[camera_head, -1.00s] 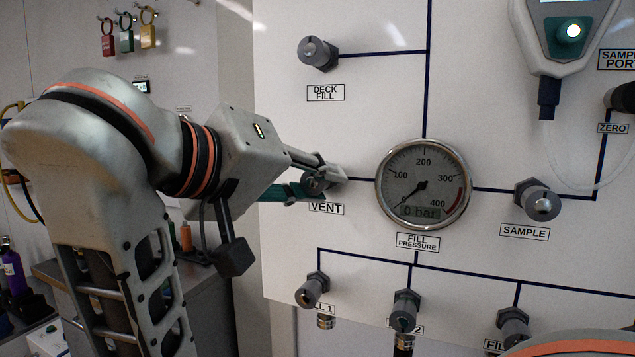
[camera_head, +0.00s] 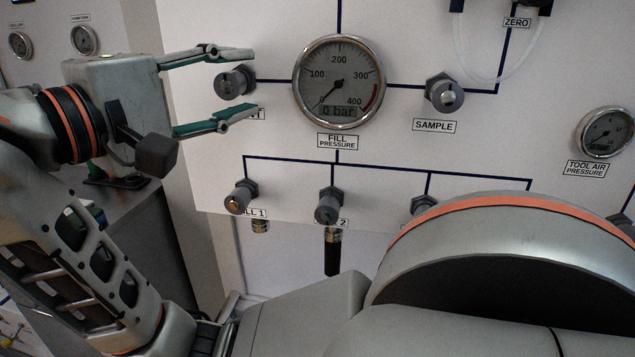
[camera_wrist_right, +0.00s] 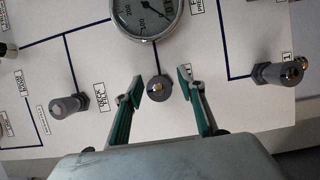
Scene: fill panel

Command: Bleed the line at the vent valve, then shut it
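The grey vent valve knob (camera_head: 232,82) sticks out of the white panel (camera_head: 400,165), left of the fill pressure gauge (camera_head: 339,82). The gauge needle is at the low end and its display reads 0 bar. My right gripper (camera_head: 250,82) is open, its green-padded fingers above and below the vent knob with gaps on both sides. In the right wrist view the vent knob (camera_wrist_right: 159,88) sits between the spread fingertips, apart from both. The VENT label is partly hidden by the lower finger. I cannot tell whether the valve is open or shut. My left gripper is out of view.
The sample knob (camera_head: 444,92) is right of the gauge. The fill 1 knob (camera_head: 240,197) and fill 2 knob (camera_head: 329,207) are below. A tool pressure gauge (camera_head: 606,133) is at the right. The deck fill knob (camera_wrist_right: 68,107) shows in the wrist view. My arm links cover the lower right.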

